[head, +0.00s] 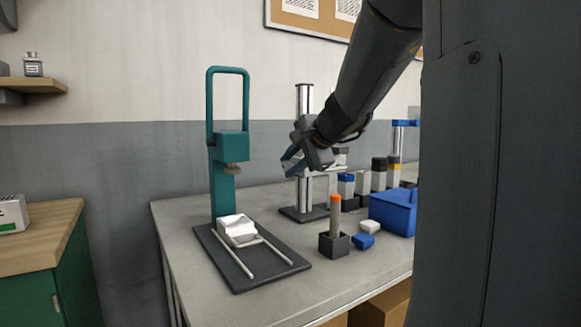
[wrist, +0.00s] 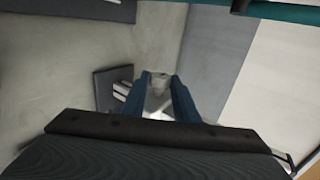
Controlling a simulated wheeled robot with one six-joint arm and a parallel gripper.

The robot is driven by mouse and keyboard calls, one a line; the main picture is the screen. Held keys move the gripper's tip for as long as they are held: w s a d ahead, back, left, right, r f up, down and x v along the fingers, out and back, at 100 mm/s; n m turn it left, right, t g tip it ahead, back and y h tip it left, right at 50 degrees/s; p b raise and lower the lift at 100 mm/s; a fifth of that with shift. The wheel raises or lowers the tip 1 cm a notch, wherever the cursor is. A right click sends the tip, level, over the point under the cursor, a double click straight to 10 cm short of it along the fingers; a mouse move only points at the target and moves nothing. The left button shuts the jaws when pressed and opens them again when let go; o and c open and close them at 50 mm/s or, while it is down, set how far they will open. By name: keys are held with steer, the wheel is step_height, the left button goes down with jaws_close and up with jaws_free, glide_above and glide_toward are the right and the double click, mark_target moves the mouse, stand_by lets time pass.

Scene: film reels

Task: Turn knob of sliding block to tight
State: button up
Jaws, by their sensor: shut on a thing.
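A silver column (head: 304,102) stands upright on a dark base plate (head: 303,214) on the grey workbench. A pale sliding block (head: 337,168) sits partway up the column, partly hidden behind my gripper. My gripper (head: 290,163), with blue fingers, is at the block's height, in front of the column. In the wrist view the blue fingers (wrist: 157,85) are closed around a small grey piece (wrist: 158,77), which appears to be the block's knob. The knob is hidden in the head view, and whether it is loose or tight cannot be told.
A teal press (head: 223,180) with a tall loop handle stands just left of the column. An orange-topped post (head: 335,217), a blue box (head: 393,211) and several small blocks stand to the right. Bare bench shows along the front edge.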

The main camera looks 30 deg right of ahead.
steer(key=o, duration=1.1)
steer(key=shift+c, duration=0.2)
steer(key=p+v, duration=0.1)
steer(key=v, duration=0.7)
